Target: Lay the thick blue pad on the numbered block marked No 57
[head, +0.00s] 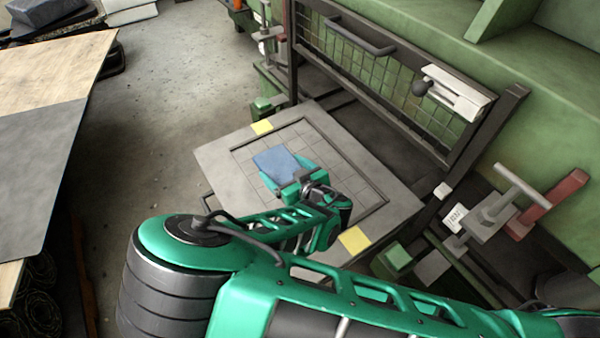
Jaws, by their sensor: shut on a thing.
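The thick blue pad (274,163) is held in my gripper (293,177), over the far left part of a gridded grey plate. My gripper is teal and shut on the pad's near right edge. I cannot tell from this view whether the pad touches the plate or hangs above it. No block with a readable No 57 shows. My arm hides the near part of the plate.
The grey plate (225,165) has a dark square outline and yellow patches (355,240) at its edges. Behind it stands a dark mesh guard (375,75) on a green machine. Clamps (495,207) are at the right. A table (40,130) stands left, with open floor (150,110) between.

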